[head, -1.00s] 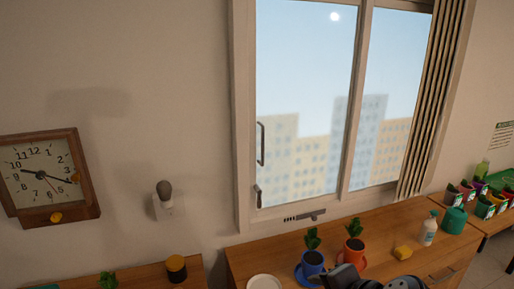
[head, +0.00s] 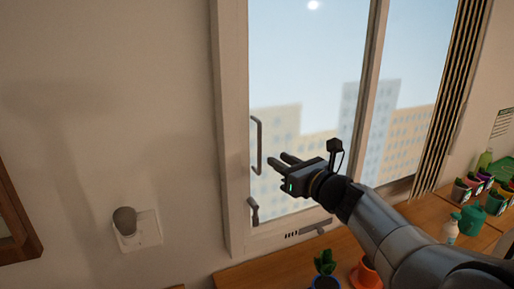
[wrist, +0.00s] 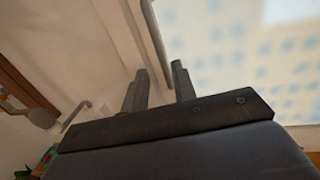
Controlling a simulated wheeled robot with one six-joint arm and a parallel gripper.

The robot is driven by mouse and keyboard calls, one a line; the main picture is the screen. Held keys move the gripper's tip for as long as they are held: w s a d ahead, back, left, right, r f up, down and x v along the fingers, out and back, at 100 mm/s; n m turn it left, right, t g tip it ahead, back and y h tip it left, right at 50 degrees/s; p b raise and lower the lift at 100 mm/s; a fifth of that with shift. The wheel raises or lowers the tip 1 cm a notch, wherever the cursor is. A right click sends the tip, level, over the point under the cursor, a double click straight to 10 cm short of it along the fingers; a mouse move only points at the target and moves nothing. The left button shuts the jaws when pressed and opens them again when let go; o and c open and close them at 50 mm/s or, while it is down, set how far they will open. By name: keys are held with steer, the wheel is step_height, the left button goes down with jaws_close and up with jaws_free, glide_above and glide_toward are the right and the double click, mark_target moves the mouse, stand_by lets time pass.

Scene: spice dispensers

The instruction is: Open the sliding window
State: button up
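The window (head: 303,75) has a white frame and two panes side by side, and its left pane sits against the left frame. A grey vertical bar handle (head: 259,146) is on the left pane's left edge. A smaller grey latch (head: 253,211) sits below it. My gripper (head: 279,161) is just right of the handle, pointing left toward it, open and empty. In the wrist view, its two fingers (wrist: 159,85) stand apart, and the lower end of the handle (wrist: 155,38) shows beyond and between them. I cannot tell whether they touch it.
A pleated curtain (head: 453,100) hangs at the right. Potted plants (head: 325,265), a white bottle (head: 450,231) and a green watering can (head: 470,219) stand on the wooden counter (head: 235,277) below my arm.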

steer(key=p, duration=0.2)
glide_above(259, 170)
steer(key=shift+w, duration=0.35)
steer(key=shift+c, duration=0.6)
jaws_close()
